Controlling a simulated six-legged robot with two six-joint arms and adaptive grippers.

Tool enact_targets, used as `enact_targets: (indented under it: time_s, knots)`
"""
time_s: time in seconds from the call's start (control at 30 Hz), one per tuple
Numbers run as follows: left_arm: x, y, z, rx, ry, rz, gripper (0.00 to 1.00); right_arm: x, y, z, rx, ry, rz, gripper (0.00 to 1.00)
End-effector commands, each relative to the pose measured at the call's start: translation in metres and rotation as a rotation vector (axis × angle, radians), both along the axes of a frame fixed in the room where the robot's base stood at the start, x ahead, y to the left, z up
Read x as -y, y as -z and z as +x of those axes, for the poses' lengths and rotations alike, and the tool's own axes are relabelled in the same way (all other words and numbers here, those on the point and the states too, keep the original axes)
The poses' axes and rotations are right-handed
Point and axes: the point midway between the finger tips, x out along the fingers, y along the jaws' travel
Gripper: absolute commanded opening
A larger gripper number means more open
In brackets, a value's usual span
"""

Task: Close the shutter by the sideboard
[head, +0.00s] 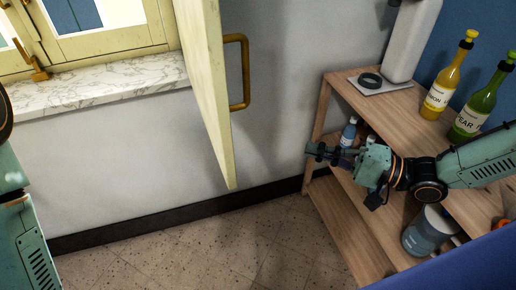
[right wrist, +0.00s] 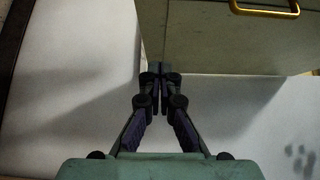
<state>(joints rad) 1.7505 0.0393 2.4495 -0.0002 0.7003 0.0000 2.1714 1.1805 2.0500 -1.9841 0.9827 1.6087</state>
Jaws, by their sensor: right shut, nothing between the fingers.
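The cream shutter (head: 207,85) stands swung out from the window into the room, seen nearly edge-on. Its brass handle (head: 246,75) sticks out to the right. My right gripper (head: 314,151) is shut and empty, to the right of the shutter and lower than the handle, over the front edge of the wooden sideboard (head: 390,113). In the right wrist view the shut fingertips (right wrist: 160,72) overlap the lower edge of the shutter (right wrist: 235,50), with the handle (right wrist: 265,8) at the top; I cannot tell contact there. My left gripper is out of view.
The window (head: 105,42) and a marble sill (head: 100,85) are at upper left. The sideboard carries a yellow bottle (head: 443,82), a green bottle (head: 478,105) and a white container (head: 412,40). A cup (head: 425,233) stands lower. The floor (head: 200,260) below the shutter is clear.

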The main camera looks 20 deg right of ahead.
Motion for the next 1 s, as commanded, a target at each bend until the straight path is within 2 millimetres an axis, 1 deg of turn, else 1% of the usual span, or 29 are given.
enact_targets:
  time_s: [0.03,0.1,0.47,0.73,1.0]
  knots:
    - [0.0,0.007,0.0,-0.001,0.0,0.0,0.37,-0.004,0.003,0.002,0.002,-0.003,0.0,0.0]
    - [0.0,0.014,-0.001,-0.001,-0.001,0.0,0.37,-0.009,0.004,0.005,0.002,-0.003,0.0,0.0]
    - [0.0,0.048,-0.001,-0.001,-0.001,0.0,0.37,-0.04,0.005,0.023,0.001,0.0,-0.003,0.0]
    - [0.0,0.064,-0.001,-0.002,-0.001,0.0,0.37,-0.06,0.004,0.037,0.001,-0.001,-0.005,0.0]
    - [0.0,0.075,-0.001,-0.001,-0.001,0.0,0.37,-0.078,0.003,0.05,0.001,-0.001,-0.006,0.0]
